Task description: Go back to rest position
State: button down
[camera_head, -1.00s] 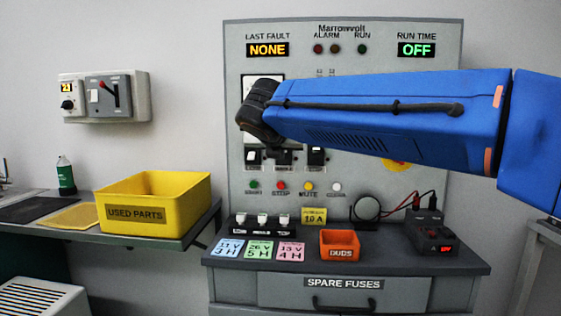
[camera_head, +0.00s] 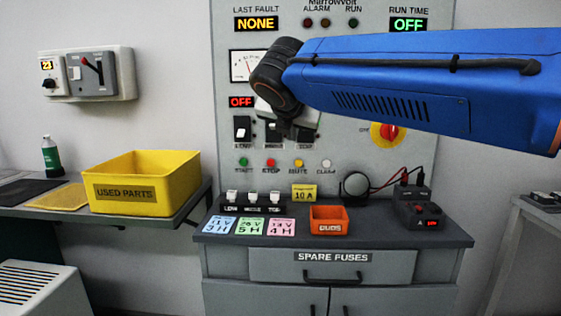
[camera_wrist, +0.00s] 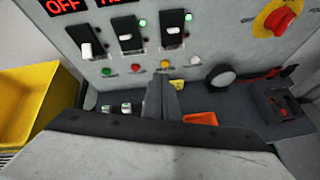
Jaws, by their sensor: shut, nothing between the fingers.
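My gripper (camera_wrist: 162,95) shows in the wrist view as dark fingers closed together, with nothing between them. It hangs in front of the panel's lower part, above the bench top. In the head view my blue arm reaches in from the right across the grey control panel (camera_head: 356,155), and its dark wrist covers part of the meter and switches. The panel reads LAST FAULT NONE and RUN TIME OFF. In the wrist view the panel's several black switches (camera_wrist: 128,32) and the red rotary knob (camera_wrist: 279,18) are in sight.
Below the panel, the bench (camera_head: 440,239) holds an orange DUDS bin (camera_head: 329,228), coloured cards, a round black-rimmed gauge (camera_head: 355,185) and a black tester (camera_head: 425,216). A yellow USED PARTS bin (camera_head: 143,196) stands on the left shelf. A grey switch box (camera_head: 92,74) is on the wall.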

jog(key=s+d+f+m+g, duration=0.2)
jog(key=s+d+f+m, duration=0.55)
jog(key=d, duration=0.35)
jog(key=s+d+f+m+g, duration=0.2)
jog(key=s+d+f+m, duration=0.4)
jog(key=d+f+m, duration=0.4)
jog(key=s+d+f+m+g, duration=0.1)
jog(key=s+d+f+m, duration=0.2)
jog(key=s+f+m, duration=0.4)
jog(key=s+d+f+m+g+y, duration=0.1)
jog(key=s+d+f+m+g, duration=0.1)
jog(key=s+f+m, duration=0.5)
jog(key=s+d+f, duration=0.1)
jog(key=s+f, duration=0.2)
jog(key=s, duration=0.1)
jog(key=shift+d+f+m, duration=0.35)
